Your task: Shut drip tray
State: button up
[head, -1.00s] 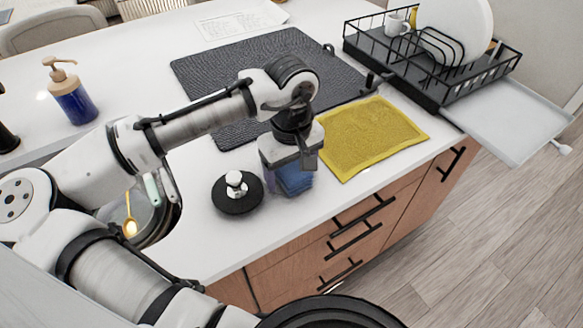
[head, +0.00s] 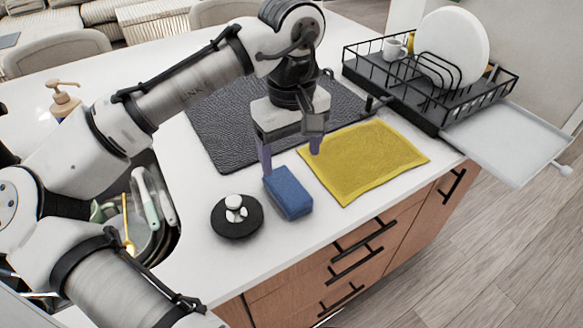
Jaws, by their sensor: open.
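The drip tray (head: 512,140) is a pale flat tray at the right. It sticks out from under the black dish rack (head: 440,110), past the counter's edge, with a small white knob (head: 566,170) at its outer corner. My gripper (head: 290,160) is open and empty, pointing down above the counter, far to the left of the tray. A blue sponge (head: 288,192) lies on the counter just below and in front of the fingers.
A yellow cloth (head: 365,160) lies between my gripper and the rack. A dark mat (head: 225,125) is behind. A black round sink plug (head: 237,216) is left of the sponge. The rack holds a white plate (head: 455,45) and a cup (head: 394,48). Floor is clear at right.

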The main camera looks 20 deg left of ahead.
aim_at(511, 142)
jog(key=z, duration=0.8)
jog(key=i+l, duration=0.2)
jog(key=l, duration=0.15)
jog(key=i+l+u, duration=0.15)
jog(key=l, duration=0.25)
jog(key=i, duration=0.1)
